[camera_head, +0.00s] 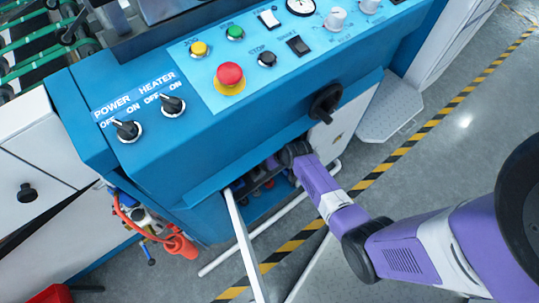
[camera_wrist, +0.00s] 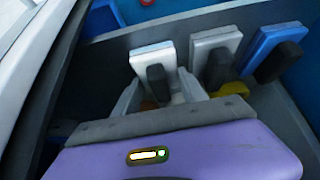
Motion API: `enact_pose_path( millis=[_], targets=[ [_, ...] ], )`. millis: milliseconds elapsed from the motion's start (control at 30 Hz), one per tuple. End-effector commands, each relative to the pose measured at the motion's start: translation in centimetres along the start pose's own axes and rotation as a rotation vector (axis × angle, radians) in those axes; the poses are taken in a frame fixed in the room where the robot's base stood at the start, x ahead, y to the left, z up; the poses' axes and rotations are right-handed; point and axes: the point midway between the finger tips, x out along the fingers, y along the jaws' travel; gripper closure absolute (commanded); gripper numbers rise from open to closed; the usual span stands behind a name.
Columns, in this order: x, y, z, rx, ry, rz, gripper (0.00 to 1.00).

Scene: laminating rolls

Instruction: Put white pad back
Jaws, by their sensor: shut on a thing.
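In the wrist view a white pad (camera_wrist: 152,56) with a dark handle stands straight ahead in a grey compartment. My gripper (camera_wrist: 158,92) has its two light fingers on either side of this pad's dark handle and is shut on it. Whether the pad touches the compartment floor cannot be told. In the head view my arm reaches into the opening under the blue panel, and the gripper and pad are hidden there.
A second, greyish-white pad (camera_wrist: 214,48) and a blue pad (camera_wrist: 270,46), both with dark handles, stand close on the right. A yellow thing (camera_wrist: 231,90) lies below them. Grey walls (camera_wrist: 118,42) enclose the space. The blue control panel (camera_head: 190,125) overhangs the opening.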

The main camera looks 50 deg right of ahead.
Motion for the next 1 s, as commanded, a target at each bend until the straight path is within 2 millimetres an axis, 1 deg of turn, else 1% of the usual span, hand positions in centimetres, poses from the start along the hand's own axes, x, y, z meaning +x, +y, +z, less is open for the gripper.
enact_pose_path(
  millis=[133, 167, 200, 267, 633, 700, 1000],
  targets=[
    [0.2, 0.0, 0.1, -0.001, 0.002, 0.0, 0.83],
    [0.2, 0.0, 0.1, -0.001, 0.002, 0.0, 0.49],
    [0.2, 0.0, 0.0, -0.001, 0.002, 0.0, 0.41],
    [0.1, 0.0, 0.0, -0.001, 0.002, 0.0, 0.29],
    [0.4, 0.0, 0.2, 0.0, 0.001, 0.0, 0.29],
    [-0.8, -0.1, 0.0, -0.001, 0.003, 0.0, 0.29],
    [-5.7, 0.3, 0.1, -0.001, 0.002, 0.0, 0.29]
  ],
)
